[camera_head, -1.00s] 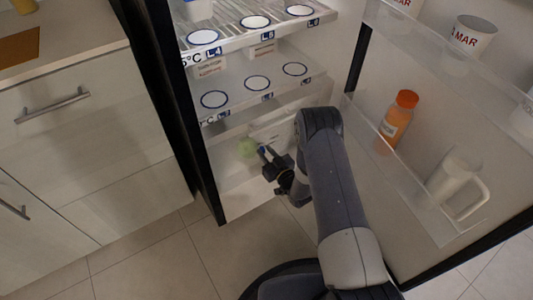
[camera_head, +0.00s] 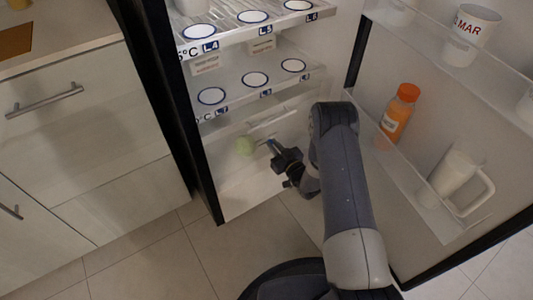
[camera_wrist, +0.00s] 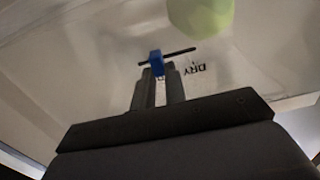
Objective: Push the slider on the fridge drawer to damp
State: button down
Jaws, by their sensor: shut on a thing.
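The fridge drawer (camera_head: 235,190) is the pale see-through bin at the bottom of the fridge. In the wrist view its slider (camera_wrist: 156,62) is a small blue knob on a thin dark slot. The knob sits left of the slot's middle, away from the "DRY" label (camera_wrist: 198,67) near the right end. My gripper (camera_head: 272,147) is at the drawer front, and its narrow fingers (camera_wrist: 157,78) are shut on the blue slider. Part of another label shows between the fingers, unreadable. In the head view the slider is a tiny blue spot at my fingertips.
A light green round item (camera_head: 245,145) is in the drawer left of my gripper. The open fridge door at right holds an orange bottle (camera_head: 398,113) and a white jug (camera_head: 457,178). A shelf with ringed spots (camera_head: 235,97) lies above. Floor in front is clear.

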jog(key=shift+w+d+f+b, duration=0.1)
jog(key=shift+w+d+b, duration=0.15)
jog(key=shift+d, duration=0.2)
jog(key=shift+w+d+b, duration=0.1)
jog(key=shift+w+d, duration=0.25)
jog(key=shift+d, duration=0.1)
jog(key=shift+w+d, duration=0.1)
jog(key=c, duration=1.4)
grip_release()
jog(key=shift+c, duration=0.2)
jog(key=p+v, duration=0.2)
jog(key=v, duration=0.9)
jog(key=shift+p, duration=0.35)
jog(key=shift+w, duration=0.2)
